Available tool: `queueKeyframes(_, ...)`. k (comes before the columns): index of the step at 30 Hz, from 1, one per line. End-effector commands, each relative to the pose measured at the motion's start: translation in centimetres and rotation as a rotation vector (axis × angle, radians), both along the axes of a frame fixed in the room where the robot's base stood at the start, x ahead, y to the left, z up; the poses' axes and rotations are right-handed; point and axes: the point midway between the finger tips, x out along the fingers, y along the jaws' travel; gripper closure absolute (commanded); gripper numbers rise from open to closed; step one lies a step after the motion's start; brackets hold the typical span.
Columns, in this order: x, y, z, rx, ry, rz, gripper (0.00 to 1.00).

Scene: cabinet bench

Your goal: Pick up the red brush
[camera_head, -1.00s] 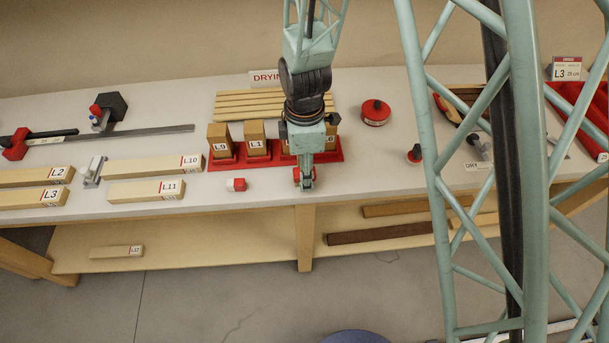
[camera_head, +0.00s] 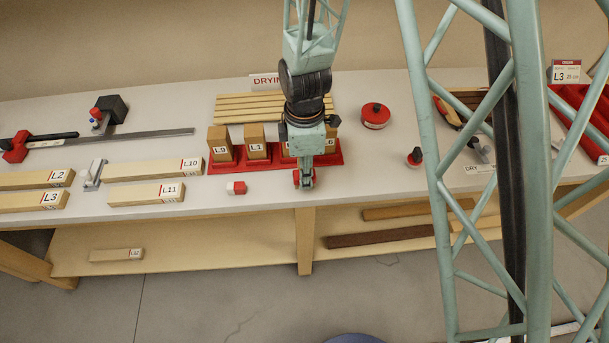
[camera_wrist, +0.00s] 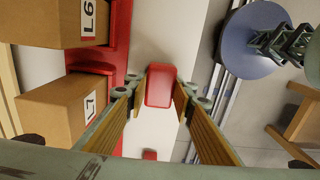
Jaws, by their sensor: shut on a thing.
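My gripper (camera_wrist: 160,92) is at the front edge of the bench, in front of the red base with the upright labelled blocks. In the wrist view its two fingers press on both sides of a small red piece, which I take to be the red brush (camera_wrist: 160,86). Its bristles do not show. In the head view my gripper (camera_head: 304,179) points down, and red shows between its fingertips at bench height. I cannot tell whether the brush still touches the bench top.
A red base (camera_head: 330,159) with upright blocks stands close behind my gripper. A small red and white piece (camera_head: 236,187) lies to its left. Long labelled bars (camera_head: 147,192) lie left.

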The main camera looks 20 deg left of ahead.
Motion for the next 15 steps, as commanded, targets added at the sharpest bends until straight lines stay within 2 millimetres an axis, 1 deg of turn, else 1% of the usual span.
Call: queueKeyframes(15,0.0,0.0,3.0,0.002,-0.001,0.000,0.88)
